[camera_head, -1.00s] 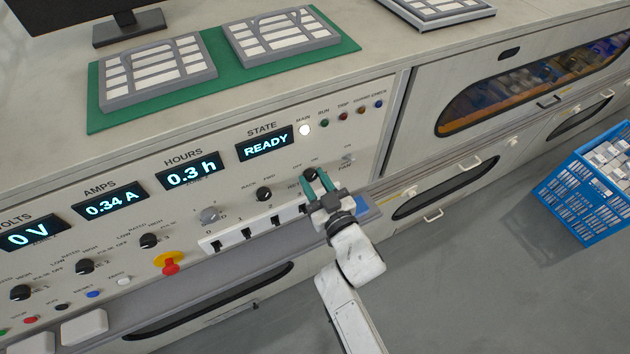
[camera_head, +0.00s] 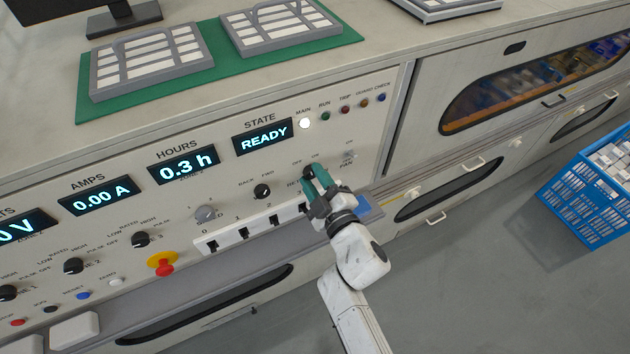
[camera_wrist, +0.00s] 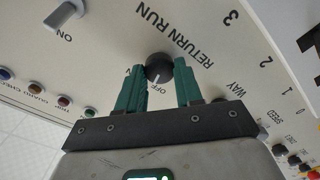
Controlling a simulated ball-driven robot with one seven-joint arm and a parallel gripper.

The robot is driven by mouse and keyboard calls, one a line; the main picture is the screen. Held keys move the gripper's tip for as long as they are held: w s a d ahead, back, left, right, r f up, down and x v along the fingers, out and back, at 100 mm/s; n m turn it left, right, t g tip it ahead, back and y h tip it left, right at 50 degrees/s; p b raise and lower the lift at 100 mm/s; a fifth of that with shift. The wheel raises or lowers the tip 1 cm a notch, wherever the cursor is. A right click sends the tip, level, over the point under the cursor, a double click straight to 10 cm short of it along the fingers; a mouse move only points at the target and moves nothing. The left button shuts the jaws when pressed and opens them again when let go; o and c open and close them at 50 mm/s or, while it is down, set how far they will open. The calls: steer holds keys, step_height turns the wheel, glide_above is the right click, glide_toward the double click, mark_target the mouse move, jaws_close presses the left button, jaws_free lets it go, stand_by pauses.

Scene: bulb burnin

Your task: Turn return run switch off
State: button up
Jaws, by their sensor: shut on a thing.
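The return run switch is a round black knob (camera_wrist: 159,67) with a white mark on the panel, under the lettering RETURN RUN in the wrist view. Its white mark points toward the OFF label, with ON to its left in that view. In the head view the knob (camera_head: 308,172) shows at the tips of my gripper (camera_head: 316,181). My gripper's green fingers stand on both sides of the knob and are shut on it. In the head view the fingers and wrist hide part of the lettering.
A FAN switch (camera_head: 348,155) sits right of the knob. The displays read READY (camera_head: 263,137), 0.3 h and 0.00 A (camera_head: 95,195). A blue crate (camera_head: 592,190) stands on the floor at right.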

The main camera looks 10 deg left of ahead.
steer(key=shift+f+n+b, duration=0.1)
steer(key=shift+n+b, duration=0.3)
steer(key=shift+n, duration=1.2)
steer(key=o, duration=1)
steer(key=shift+o, duration=0.2)
steer(key=p+v, duration=0.2)
steer(key=v, duration=0.8)
steer(key=shift+s+d+p, duration=0.25)
steer(key=shift+s+p, duration=0.1)
steer(key=shift+p, duration=0.05)
